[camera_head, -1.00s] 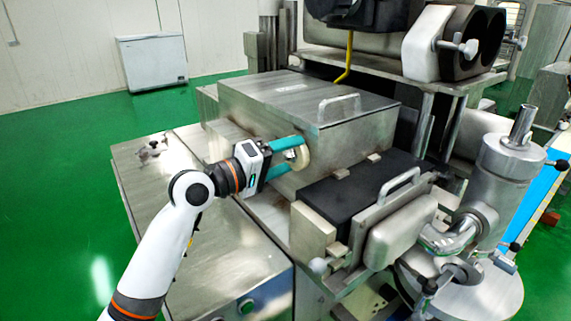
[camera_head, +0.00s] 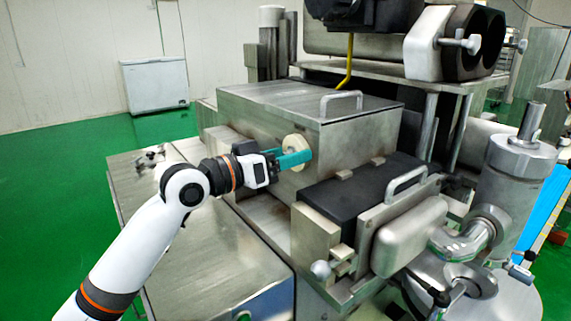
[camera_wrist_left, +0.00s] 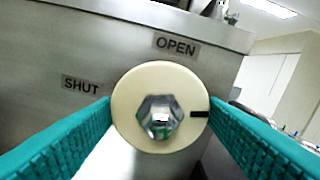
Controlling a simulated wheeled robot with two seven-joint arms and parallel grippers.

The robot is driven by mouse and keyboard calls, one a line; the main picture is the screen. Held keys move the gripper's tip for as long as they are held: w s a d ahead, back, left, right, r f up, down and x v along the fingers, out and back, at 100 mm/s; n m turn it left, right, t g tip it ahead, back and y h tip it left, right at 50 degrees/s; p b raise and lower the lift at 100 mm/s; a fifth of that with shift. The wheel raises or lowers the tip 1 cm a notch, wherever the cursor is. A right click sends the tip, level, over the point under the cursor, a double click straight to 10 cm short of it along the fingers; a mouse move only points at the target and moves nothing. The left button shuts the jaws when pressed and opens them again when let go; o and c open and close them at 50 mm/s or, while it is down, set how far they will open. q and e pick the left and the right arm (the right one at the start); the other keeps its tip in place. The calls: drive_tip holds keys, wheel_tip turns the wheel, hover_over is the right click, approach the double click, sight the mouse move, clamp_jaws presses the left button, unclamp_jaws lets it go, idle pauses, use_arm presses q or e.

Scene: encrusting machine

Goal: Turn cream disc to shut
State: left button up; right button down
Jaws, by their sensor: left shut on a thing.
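The cream disc (camera_head: 293,139) sits on the side wall of the steel box, with a hex nut at its centre. In the left wrist view the disc (camera_wrist_left: 160,78) faces me, and its black mark (camera_wrist_left: 199,114) points right. The SHUT label (camera_wrist_left: 80,85) is left of the disc, and the OPEN label (camera_wrist_left: 176,46) is above it, slightly right. My left gripper (camera_head: 306,156) is shut on the disc, one teal finger at its left edge and one at its right. The right gripper is in neither view.
The steel box (camera_head: 360,136) with a lid handle stands behind the disc. A black block (camera_head: 350,193) and a second handle (camera_head: 405,182) are to the right of my gripper. A flat steel top (camera_head: 200,240) lies below my arm.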

use_arm(q)
drive_tip(key=shift+f+m+b, duration=0.1)
drive_tip(key=shift+m+b, duration=0.35)
drive_tip(key=shift+m, duration=1.05)
drive_tip(key=o, duration=1)
drive_tip(key=shift+a, duration=0.1)
drive_tip(key=b+v, duration=0.4)
drive_tip(key=v, duration=0.8)
